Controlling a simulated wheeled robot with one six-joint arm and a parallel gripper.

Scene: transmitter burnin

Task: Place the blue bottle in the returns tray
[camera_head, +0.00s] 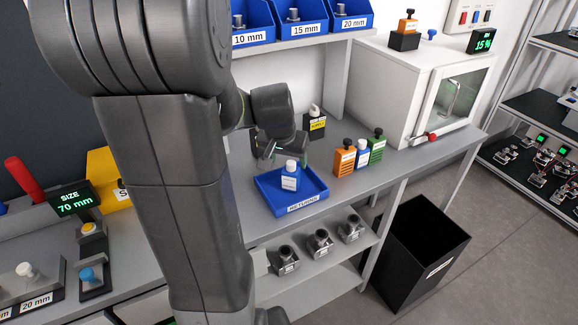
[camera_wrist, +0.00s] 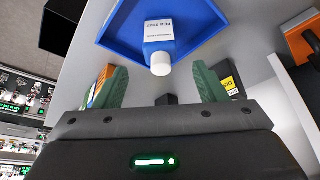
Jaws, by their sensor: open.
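The returns tray (camera_head: 266,202) is a shallow blue tray with a "RETURNS" label, on the grey bench. A blue bottle (camera_head: 290,180) with a white label and white cap stands inside it, apparently upright. In the wrist view the bottle (camera_wrist: 160,38) shows its cap pointing toward my gripper, with the tray (camera_wrist: 115,32) around it. My gripper (camera_head: 280,150) is just behind and above the bottle. Its green fingers (camera_wrist: 158,86) are spread wide with nothing between them, and the bottle is beyond their tips, apart from them.
An orange bottle (camera_head: 345,158), another blue-and-white bottle (camera_head: 362,155) and a green bottle (camera_head: 376,148) stand right of the tray. A white cabinet (camera_head: 405,75) is behind them. A black bin (camera_head: 420,250) stands on the floor. A yellow-labelled black block (camera_head: 315,127) is behind my gripper.

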